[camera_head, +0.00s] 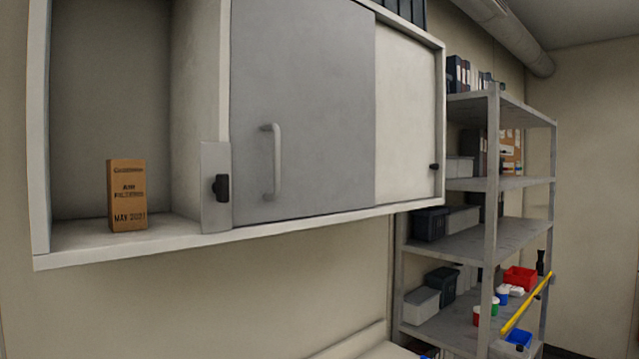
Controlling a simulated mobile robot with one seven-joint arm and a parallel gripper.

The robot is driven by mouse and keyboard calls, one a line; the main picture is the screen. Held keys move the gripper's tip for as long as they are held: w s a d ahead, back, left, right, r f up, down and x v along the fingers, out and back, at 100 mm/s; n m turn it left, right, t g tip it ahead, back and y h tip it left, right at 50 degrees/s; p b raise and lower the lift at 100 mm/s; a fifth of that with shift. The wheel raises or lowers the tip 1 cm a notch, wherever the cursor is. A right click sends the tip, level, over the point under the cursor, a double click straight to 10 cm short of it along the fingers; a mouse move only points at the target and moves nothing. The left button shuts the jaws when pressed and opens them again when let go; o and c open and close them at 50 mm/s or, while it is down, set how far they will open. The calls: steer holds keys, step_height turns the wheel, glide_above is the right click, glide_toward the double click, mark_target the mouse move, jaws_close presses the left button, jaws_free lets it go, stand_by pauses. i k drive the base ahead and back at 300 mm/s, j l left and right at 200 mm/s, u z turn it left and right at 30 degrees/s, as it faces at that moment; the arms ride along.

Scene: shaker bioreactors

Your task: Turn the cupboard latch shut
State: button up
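A wall cupboard (140,242) hangs across the left and middle of the head camera view. Its grey sliding door (325,120) has a pale vertical bar handle (274,162) near its left edge. A black latch knob (221,188) sits on a light metal plate (213,158) just left of the grey door. The knob looks upright, but I cannot tell whether it is locked. A smaller black knob (434,166) is at the cupboard's right end, on the pale panel (403,120). My gripper is not in view.
The left cupboard bay is open and holds a brown labelled box (127,195). A grey metal shelf rack (491,190) stands at the right with bins, binders and a red tray (520,278). A yellow rod (526,304) sticks out at the rack. The wall below the cupboard is bare.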

mark_target(221, 186)
steer(key=l+u, duration=0.25)
steer(key=u, duration=0.25)
steer(key=l+u, duration=0.25)
steer(key=u, duration=0.2)
steer(key=k+j, duration=0.05)
